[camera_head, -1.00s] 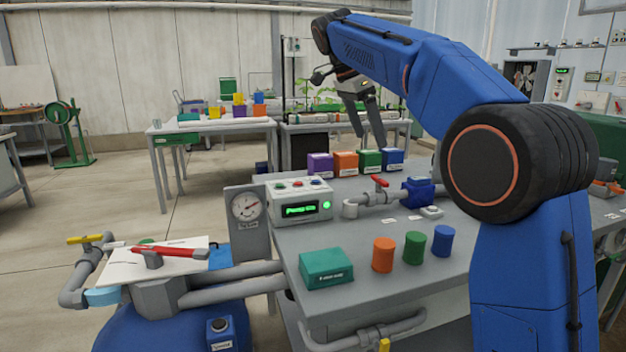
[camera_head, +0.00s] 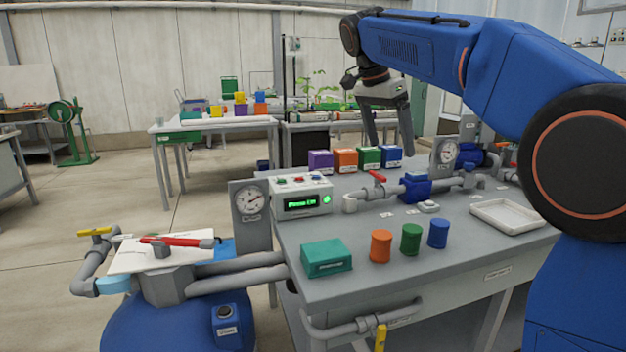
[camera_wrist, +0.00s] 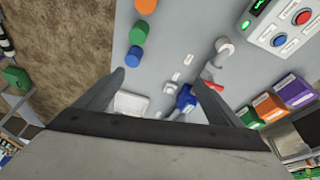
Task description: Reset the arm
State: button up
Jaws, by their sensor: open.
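My gripper (camera_head: 390,138) is raised above the back of the grey skid table (camera_head: 350,220), fingers pointing down. It is apart from everything below it. In the wrist view my gripper's two fingers (camera_wrist: 158,92) are spread wide with nothing between them. The wrist view looks down on the table, with a blue pump (camera_wrist: 185,98) and a white tray (camera_wrist: 131,103) beyond the fingers. The tray also shows at the right of the head view (camera_head: 507,228).
Purple (camera_head: 320,162), orange (camera_head: 345,161), green (camera_head: 369,158) and blue (camera_head: 391,157) boxes line the table's back edge. Orange (camera_head: 380,246), green (camera_head: 411,239) and blue (camera_head: 438,233) cylinders stand in front. A control box (camera_head: 300,196) and gauge (camera_head: 250,203) stand left.

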jog(key=s+d+f+n+t+y, duration=0.1)
jog(key=s+d+f+n, duration=0.4)
jog(key=s, duration=0.5)
jog(key=s+d+f+n+t+y, duration=0.15)
jog(key=s+d+f, duration=0.25)
jog(key=s+f, duration=0.45)
jog(key=s+d+f+n+y, duration=0.1)
jog(key=s+f+n, duration=0.4)
jog(key=s+f, duration=1.2)
jog(key=shift+s+d+f+n+t, duration=0.2)
jog(key=shift+s+n+t, duration=0.15)
jog(key=shift+s, duration=0.25)
